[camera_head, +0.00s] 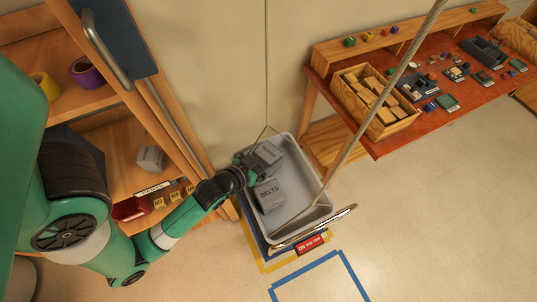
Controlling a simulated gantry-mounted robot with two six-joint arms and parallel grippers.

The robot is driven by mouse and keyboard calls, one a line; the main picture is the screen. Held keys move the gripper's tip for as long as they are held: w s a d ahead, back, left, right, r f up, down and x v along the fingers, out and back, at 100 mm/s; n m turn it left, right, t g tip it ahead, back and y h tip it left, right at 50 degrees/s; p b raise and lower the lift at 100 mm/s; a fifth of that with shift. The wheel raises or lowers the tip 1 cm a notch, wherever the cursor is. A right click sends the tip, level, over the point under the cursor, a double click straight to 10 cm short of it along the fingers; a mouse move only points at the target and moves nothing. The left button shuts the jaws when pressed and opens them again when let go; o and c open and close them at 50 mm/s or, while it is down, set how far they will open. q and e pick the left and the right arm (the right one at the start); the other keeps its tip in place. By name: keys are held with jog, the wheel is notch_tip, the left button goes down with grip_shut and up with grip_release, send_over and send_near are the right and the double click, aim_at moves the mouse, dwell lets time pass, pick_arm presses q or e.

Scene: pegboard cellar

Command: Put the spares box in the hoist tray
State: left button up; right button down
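The hoist tray (312,205) is a grey tub hung from a cord, standing low beside the wooden shelf. A grey box labelled BELTS (270,196) lies inside it. A second grey box (266,155) is at the tray's far end; I cannot read a label on it, so I cannot tell if it is the spares box. My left gripper (249,172) is over the tray's left side, right against this second box. Its fingertips are small and partly hidden, so I cannot tell if they grip it. My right gripper is not in view.
The shelf (120,130) on the left holds a grey box (150,158), tape rolls and a red bin. A rope (375,110) slants up from the tray's front bar. A red workbench (385,148) with parts stands right. Floor at lower right is clear.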

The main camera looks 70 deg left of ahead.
pick_arm(q)
jog(key=shift+o, duration=0.4)
jog(key=shift+r, duration=0.3)
jog(key=shift+v, duration=6)
